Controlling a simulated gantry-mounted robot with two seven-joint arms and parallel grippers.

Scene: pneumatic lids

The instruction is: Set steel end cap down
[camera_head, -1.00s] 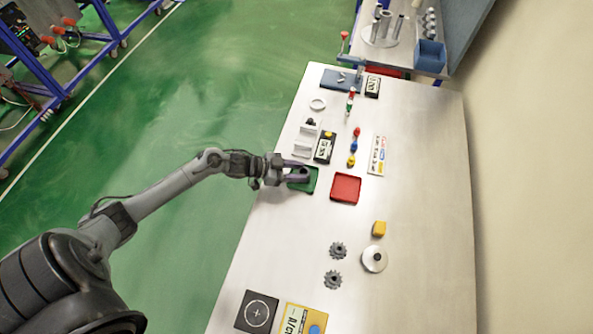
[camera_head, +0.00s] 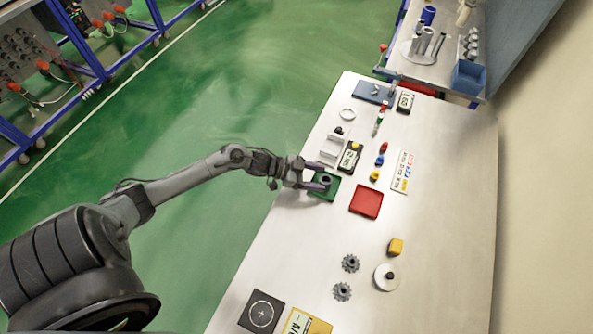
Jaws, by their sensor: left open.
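A small dark grey round part, seemingly the steel end cap (camera_head: 325,179), sits on the green tray (camera_head: 332,193) near the left edge of the table. My left gripper (camera_head: 318,178) is open, with its fingers low over the left part of the green tray, close beside the cap. At this size I cannot tell whether a finger still touches the cap. My right gripper is out of the picture.
A red tray (camera_head: 366,202) lies right of the green one. A black label box (camera_head: 349,157) and grey brackets (camera_head: 332,146) stand just behind. The table's right side is clear.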

